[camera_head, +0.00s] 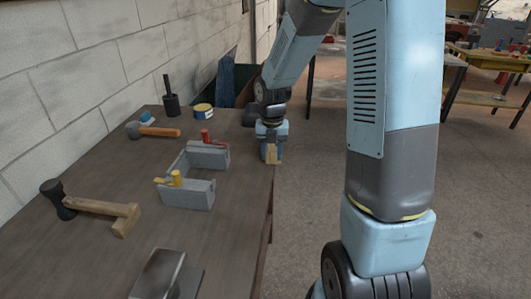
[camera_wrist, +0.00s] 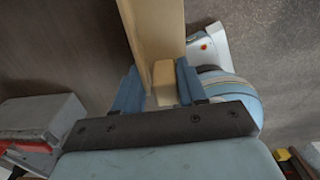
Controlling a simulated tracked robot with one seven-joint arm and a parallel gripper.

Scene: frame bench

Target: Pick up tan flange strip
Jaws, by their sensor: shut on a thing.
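The tan flange strip (camera_wrist: 155,35) is a long, pale wooden piece with an upright wall and a shorter block-like part at its near end. It lies between the blue fingers of my gripper (camera_wrist: 158,88) in the wrist view and runs away from them toward the top. In the head view, my gripper (camera_head: 270,148) is shut on the strip (camera_head: 272,155) at the right edge of the bench. Only a small tan piece shows there. I cannot tell whether the strip touches the bench.
On the bench (camera_head: 75,255), grey frame blocks (camera_head: 200,195) with yellow and red clamps stand left of my gripper. A wooden-handled hammer (camera_head: 100,206), an orange-handled mallet (camera_head: 158,131) and a tin (camera_head: 203,112) lie around them. Open floor (camera_head: 300,215) is to the right.

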